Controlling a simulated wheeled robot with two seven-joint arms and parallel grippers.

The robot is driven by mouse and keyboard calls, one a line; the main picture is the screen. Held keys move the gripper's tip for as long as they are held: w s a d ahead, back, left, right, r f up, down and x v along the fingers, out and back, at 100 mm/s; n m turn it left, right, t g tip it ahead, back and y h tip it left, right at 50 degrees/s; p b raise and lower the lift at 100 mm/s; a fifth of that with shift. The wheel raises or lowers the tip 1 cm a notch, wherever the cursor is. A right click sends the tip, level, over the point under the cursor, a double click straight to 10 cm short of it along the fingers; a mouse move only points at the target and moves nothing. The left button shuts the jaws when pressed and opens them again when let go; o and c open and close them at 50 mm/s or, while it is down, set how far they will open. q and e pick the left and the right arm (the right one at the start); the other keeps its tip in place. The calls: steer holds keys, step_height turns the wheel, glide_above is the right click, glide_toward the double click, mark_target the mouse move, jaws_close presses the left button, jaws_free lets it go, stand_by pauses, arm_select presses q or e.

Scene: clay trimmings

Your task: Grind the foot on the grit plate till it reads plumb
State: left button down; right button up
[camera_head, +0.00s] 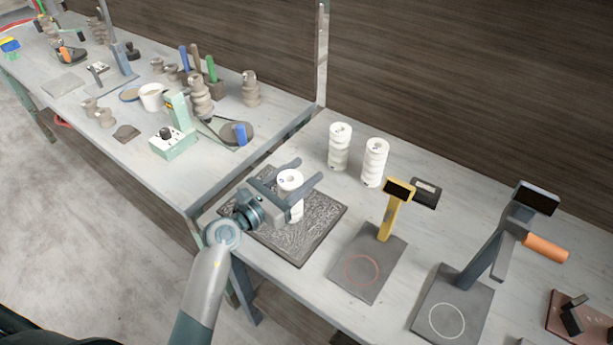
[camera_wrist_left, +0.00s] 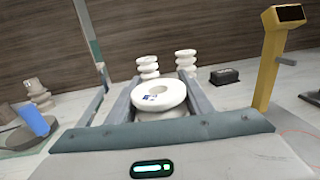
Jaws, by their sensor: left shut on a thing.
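My left gripper (camera_head: 308,170) is shut on a white ribbed, ring-topped piece (camera_head: 290,181), with one finger on each side of it. The piece is roughly upright over the dark, rough grit plate (camera_head: 288,243); I cannot tell whether its foot touches the plate. Its pale top with a central hole and a small dark mark shows in the left wrist view (camera_wrist_left: 160,96); its foot is hidden there. A yellow gauge stand (camera_head: 388,218) with a dark display and a red circle on its base stands right of the plate. I cannot read the display. My right gripper is not in view.
Two similar white pieces (camera_head: 340,146) (camera_head: 374,163) stand behind the plate. A small black block (camera_head: 426,193) lies behind the gauge. A grey stand (camera_head: 486,258) with an orange handle is further right. The left bench (camera_head: 185,188) holds clay pieces and tools.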

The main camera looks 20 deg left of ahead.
arm_select(q)
steer(key=shift+a, duration=0.25)
steer(key=shift+w+a, duration=0.1)
steer(key=shift+w+a, duration=0.2)
steer(key=shift+a, duration=0.4)
steer(key=shift+w+a, duration=0.3)
steer(key=shift+a, duration=0.4)
steer(key=shift+r, duration=0.1)
steer(key=shift+a+b, duration=0.1)
steer(key=shift+b, duration=0.2)
steer(key=shift+w+a+b, duration=0.25)
steer(key=shift+a, duration=0.4)
steer(key=shift+w+a+b, duration=0.2)
steer(key=shift+w+a, duration=0.05)
steer(key=shift+a, duration=0.35)
